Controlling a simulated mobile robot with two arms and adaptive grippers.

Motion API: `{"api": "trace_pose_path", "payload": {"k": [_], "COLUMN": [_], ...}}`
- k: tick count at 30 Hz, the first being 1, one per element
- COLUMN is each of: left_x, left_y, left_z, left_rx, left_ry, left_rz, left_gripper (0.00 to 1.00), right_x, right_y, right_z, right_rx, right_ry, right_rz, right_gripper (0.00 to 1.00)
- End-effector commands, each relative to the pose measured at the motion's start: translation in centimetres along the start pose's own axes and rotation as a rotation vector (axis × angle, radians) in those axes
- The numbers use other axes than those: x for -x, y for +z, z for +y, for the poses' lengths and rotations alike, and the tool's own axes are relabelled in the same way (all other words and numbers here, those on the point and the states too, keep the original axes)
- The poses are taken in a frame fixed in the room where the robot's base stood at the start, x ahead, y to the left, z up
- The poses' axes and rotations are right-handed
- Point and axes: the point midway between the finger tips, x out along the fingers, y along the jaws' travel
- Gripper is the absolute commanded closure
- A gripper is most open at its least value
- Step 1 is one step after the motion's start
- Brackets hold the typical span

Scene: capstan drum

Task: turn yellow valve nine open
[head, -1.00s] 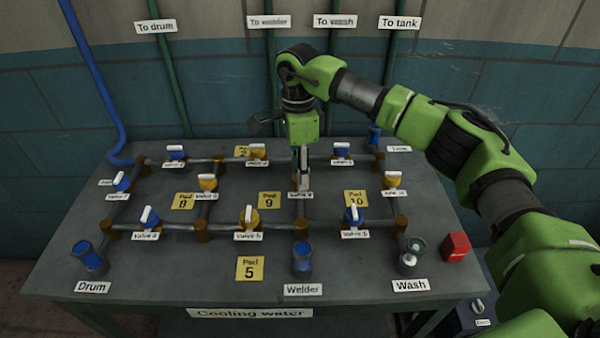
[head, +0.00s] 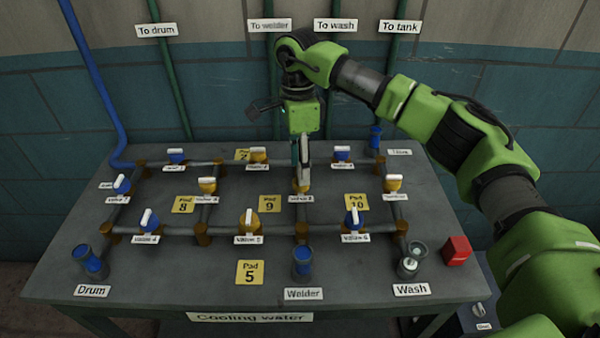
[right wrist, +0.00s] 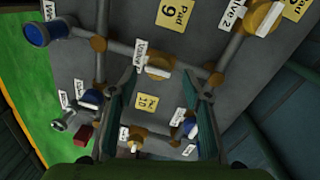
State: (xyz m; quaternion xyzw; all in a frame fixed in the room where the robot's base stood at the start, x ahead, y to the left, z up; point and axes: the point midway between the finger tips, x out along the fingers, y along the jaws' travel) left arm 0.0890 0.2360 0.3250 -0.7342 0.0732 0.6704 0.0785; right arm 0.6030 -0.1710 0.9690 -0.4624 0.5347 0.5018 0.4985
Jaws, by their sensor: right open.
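A yellow valve (head: 301,187) sits on the middle pipe that runs towards me, to the right of the Pad 9 plate. Its label is too blurred to read its number surely. My right gripper (head: 303,172) is above it, pointing down, and hides part of it in the head view. In the right wrist view the yellow valve (right wrist: 158,62) with its white handle lies between the two fingertips (right wrist: 162,78). The handle appears to lie roughly along the pipe. The fingers are open and apart from each other, with nothing held. My left gripper is not in view.
Several other yellow and blue valves stand on the pipes around, such as a blue one (head: 352,218) and a yellow one (head: 249,221). A red block (head: 457,250) stands at the right edge. The Pad 9 plate (head: 269,204) is flat. The table front (head: 190,280) has bare room.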

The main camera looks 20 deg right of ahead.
Motion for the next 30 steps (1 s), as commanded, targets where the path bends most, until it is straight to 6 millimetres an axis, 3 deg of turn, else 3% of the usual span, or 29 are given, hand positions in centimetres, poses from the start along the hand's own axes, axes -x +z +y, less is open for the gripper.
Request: {"api": "trace_pose_path", "payload": {"k": [6,12,26,30], "left_x": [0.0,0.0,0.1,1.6], "left_y": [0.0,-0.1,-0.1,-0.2], "left_z": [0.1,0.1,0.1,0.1], "left_rx": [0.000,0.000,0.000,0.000], "left_ry": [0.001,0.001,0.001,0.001], "left_rz": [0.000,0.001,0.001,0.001], "left_gripper": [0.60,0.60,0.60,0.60], "right_x": [5.0,7.9,8.9,10.5], "right_y": [0.1,0.0,0.0,0.0], "right_z": [-0.1,-0.1,-0.1,0.0], "right_rx": [-0.001,0.000,0.000,0.000], "right_ry": [-0.004,-0.002,-0.001,-0.002], "right_rz": [-0.001,0.000,-0.001,-0.001], "right_gripper": [0.55,0.55,0.55,0.55]}}
